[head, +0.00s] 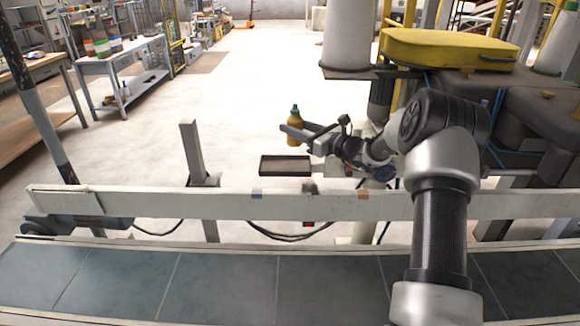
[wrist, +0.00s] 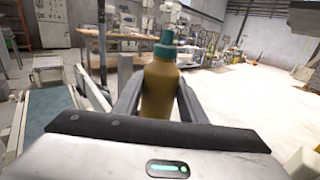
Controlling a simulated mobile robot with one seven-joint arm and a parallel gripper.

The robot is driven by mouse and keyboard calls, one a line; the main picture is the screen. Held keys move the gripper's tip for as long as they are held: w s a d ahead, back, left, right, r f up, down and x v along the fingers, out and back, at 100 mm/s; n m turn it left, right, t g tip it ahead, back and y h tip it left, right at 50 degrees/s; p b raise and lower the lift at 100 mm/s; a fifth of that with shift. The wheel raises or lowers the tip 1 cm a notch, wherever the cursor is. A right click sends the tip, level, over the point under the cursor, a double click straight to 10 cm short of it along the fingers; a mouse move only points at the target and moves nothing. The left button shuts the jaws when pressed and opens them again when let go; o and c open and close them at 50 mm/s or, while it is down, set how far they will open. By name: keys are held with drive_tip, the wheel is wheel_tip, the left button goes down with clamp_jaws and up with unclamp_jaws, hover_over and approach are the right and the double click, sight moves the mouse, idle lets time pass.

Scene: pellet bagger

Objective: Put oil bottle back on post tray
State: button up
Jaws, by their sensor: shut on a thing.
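The oil bottle (head: 295,126) is amber-yellow with a dark green cap and looks upright. My gripper (head: 294,130) is shut on it, with one finger on each side of its body. In the wrist view the bottle (wrist: 159,88) stands between the two fingers (wrist: 158,95), its teal cap above them. In the head view the bottle is above the post tray (head: 285,172), a small dark shallow tray with a raised rim just beyond the white rail. The bottle's base appears apart from the tray. The part of the tray that shows looks empty.
The white conveyor rail (head: 140,203) runs across in front of the tray, with the grey-green belt (head: 220,285) nearer. A grey upright post (head: 193,150) stands left of the tray. A white cylinder (head: 347,35) and yellow machine cover (head: 448,47) are behind right. Open floor lies beyond.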

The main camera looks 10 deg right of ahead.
wheel_tip(320, 180, down, 9)
drive_tip(key=shift+r+b, duration=0.2)
drive_tip(key=shift+b, duration=0.5)
drive_tip(key=shift+f, duration=0.2)
drive_tip(key=o, duration=1.1)
drive_tip(key=shift+r, duration=0.2)
drive_tip(key=p+v, duration=0.1)
drive_tip(key=v, duration=1.1)
drive_tip(key=shift+f, duration=0.1)
